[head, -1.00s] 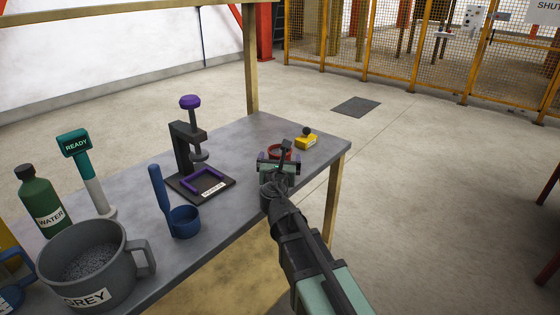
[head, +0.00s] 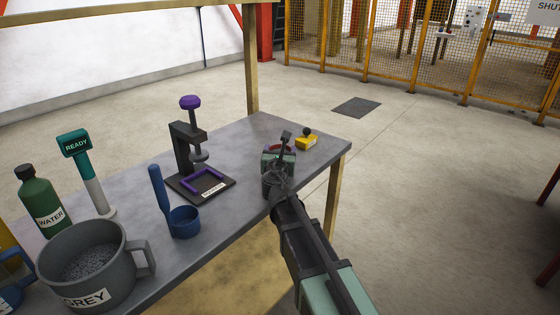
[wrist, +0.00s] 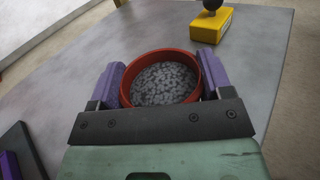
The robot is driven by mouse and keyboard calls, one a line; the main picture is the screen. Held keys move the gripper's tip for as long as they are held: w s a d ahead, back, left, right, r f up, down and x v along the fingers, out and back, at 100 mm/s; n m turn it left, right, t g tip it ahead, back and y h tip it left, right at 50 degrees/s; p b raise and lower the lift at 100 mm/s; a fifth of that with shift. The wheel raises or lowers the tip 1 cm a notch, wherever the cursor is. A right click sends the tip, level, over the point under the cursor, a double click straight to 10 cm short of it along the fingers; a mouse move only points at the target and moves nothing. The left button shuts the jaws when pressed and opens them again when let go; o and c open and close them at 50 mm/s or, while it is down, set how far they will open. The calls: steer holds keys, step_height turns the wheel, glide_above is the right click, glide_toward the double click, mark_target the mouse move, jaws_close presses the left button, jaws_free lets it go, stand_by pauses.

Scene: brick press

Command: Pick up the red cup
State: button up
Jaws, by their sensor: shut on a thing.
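The red cup (wrist: 161,55) is round and holds grey granules (wrist: 162,84). In the wrist view it sits between the two purple fingers of my gripper (wrist: 160,82), which press against its left and right sides. In the head view my gripper (head: 278,152) is over the right part of the table and hides nearly all of the cup. The cup's underside is hidden, so I cannot tell whether it touches the table.
A yellow block with a black knob (head: 306,142) stands just beyond the cup. A black press (head: 187,150) with a purple knob, a blue scoop (head: 184,222), a grey mug (head: 95,265) and a green water bottle (head: 43,203) stand to the left. The table (head: 285,125) ends close on the right.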

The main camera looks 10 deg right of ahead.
steer(key=shift+r, duration=0.15)
step_height(320, 180, up, 20)
steer(key=p, duration=2)
